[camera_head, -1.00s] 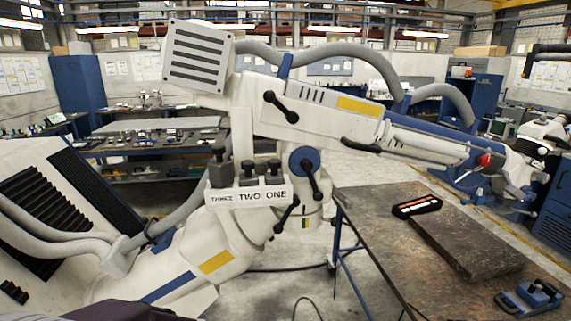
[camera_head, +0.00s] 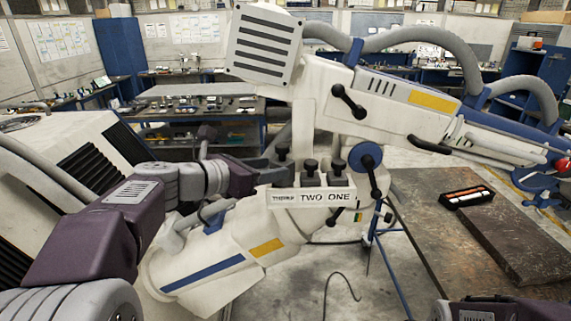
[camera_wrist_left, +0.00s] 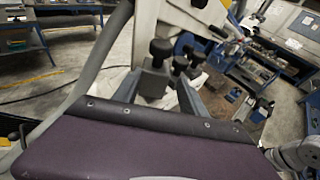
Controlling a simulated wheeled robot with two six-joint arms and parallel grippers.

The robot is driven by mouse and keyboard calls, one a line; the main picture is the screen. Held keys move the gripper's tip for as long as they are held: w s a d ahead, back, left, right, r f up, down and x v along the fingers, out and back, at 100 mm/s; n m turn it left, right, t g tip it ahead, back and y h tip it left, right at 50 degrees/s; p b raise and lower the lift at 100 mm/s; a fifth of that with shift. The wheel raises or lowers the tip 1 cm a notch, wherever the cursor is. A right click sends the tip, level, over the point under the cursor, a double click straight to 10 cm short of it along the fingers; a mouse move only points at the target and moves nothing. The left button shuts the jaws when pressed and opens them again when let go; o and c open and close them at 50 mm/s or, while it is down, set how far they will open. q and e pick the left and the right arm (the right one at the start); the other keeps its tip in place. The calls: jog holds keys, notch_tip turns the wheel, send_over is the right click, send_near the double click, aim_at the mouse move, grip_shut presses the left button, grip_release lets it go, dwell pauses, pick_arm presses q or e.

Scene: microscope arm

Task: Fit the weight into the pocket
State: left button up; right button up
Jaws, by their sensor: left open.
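A white holder (camera_head: 318,197) labelled THREE, TWO and ONE sits on the white microscope arm. Dark weights with round knobs stand in it: one at the THREE end (camera_head: 282,153), one at TWO (camera_head: 310,168) and one at ONE (camera_head: 337,168). My left gripper (camera_head: 270,165) reaches in from the left at the THREE end, jaws open. In the left wrist view its fingers lie either side of the nearest weight (camera_wrist_left: 157,72), with the other knobs beyond. I cannot tell whether they touch it. The pocket cannot be told apart from the holder. My right gripper is not visible.
Black levers (camera_head: 349,101) and a blue knob (camera_head: 365,157) stick out of the microscope arm close to the holder. A grey hose (camera_head: 425,38) loops above. A brown table (camera_head: 415,200) with an orange-and-black case (camera_head: 467,197) stands at the right.

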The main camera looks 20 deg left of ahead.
pick_arm(q)
jog(key=shift+w+a+f, duration=0.3)
jog(key=shift+w+a, duration=0.2)
jog(key=shift+a, duration=0.15)
jog(key=x, duration=0.1)
jog(key=p+x, duration=0.1)
jog(key=x, duration=0.1)
jog(key=d+x, duration=0.1)
jog(key=x, duration=0.1)
jog(key=shift+s+d+f, duration=0.1)
jog(key=shift+s+f, duration=0.05)
jog(key=shift+s, duration=0.05)
jog(key=shift+w+f, duration=0.1)
jog(key=shift+w, duration=0.1)
jog(key=shift+c, duration=0.4)
jog(key=c, duration=1)
grip_shut()
